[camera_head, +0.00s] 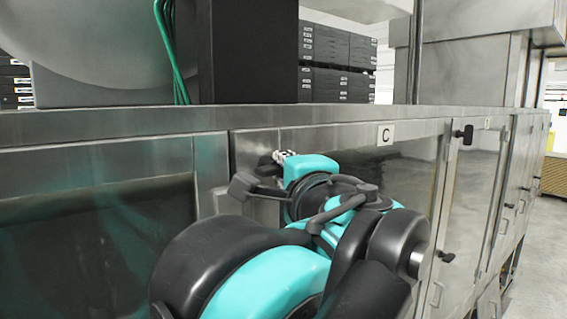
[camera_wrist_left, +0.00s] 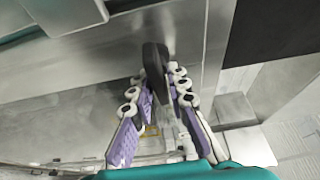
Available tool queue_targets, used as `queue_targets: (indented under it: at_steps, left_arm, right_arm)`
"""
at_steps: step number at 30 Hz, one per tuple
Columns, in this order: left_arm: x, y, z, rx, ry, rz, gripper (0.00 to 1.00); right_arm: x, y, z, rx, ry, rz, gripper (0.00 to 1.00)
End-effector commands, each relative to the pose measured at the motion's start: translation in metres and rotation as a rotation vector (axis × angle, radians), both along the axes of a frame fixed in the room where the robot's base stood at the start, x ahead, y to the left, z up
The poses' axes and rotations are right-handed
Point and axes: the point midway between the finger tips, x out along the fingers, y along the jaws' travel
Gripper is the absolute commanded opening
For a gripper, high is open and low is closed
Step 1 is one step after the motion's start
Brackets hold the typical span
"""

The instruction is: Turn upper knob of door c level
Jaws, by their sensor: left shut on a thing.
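Door C (camera_head: 405,185) is a shut steel panel with a white "C" label (camera_head: 386,134). My left gripper (camera_head: 280,157), teal and black, reaches its upper left corner in the head view. In the left wrist view, the black elongated upper knob (camera_wrist_left: 154,62) sits between the purple-and-white fingers of my left gripper (camera_wrist_left: 162,95), which are closed on it. In the head view only a small dark part of the knob (camera_head: 265,164) shows beside the fingertips; my gripper and arm hide the rest. I cannot tell whether the knob is level. My right gripper is not in view.
A neighbouring door to the right has a black upper knob (camera_head: 463,134) and a lower knob (camera_head: 447,257). A steel ledge (camera_head: 150,122) runs above the doors. A black box (camera_head: 247,52) and green cables (camera_head: 170,50) are above it. Free floor (camera_head: 545,240) lies at the far right.

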Motion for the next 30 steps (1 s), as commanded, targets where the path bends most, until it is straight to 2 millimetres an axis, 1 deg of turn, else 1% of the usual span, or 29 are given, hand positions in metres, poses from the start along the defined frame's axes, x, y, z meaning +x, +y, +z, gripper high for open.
queue_targets:
  at_steps: [15, 16, 17, 18, 26, 30]
  left_arm:
    - [0.0001, 0.0001, -0.0002, 0.018, 0.011, 0.001, 0.0]
    - [0.0001, 0.0001, -0.0002, 0.018, 0.011, 0.001, 0.18]
    - [0.0001, 0.0001, -0.0002, 0.018, 0.011, 0.001, 0.26]
    - [0.0001, 0.0001, -0.0002, 0.017, 0.012, 0.001, 0.31]
    - [-0.0002, -0.0001, -0.0002, 0.017, 0.012, 0.0, 0.31]
    - [-0.008, -0.0034, -0.0002, 0.017, 0.012, -0.003, 0.31]
  right_arm:
    - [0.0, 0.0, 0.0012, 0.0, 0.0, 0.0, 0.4]
    - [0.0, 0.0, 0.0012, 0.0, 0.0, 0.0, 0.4]
    - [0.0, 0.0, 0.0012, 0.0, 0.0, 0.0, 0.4]
    - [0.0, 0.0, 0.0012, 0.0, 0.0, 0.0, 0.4]
    - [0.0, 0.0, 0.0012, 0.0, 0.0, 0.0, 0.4]
    - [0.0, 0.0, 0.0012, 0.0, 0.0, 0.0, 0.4]
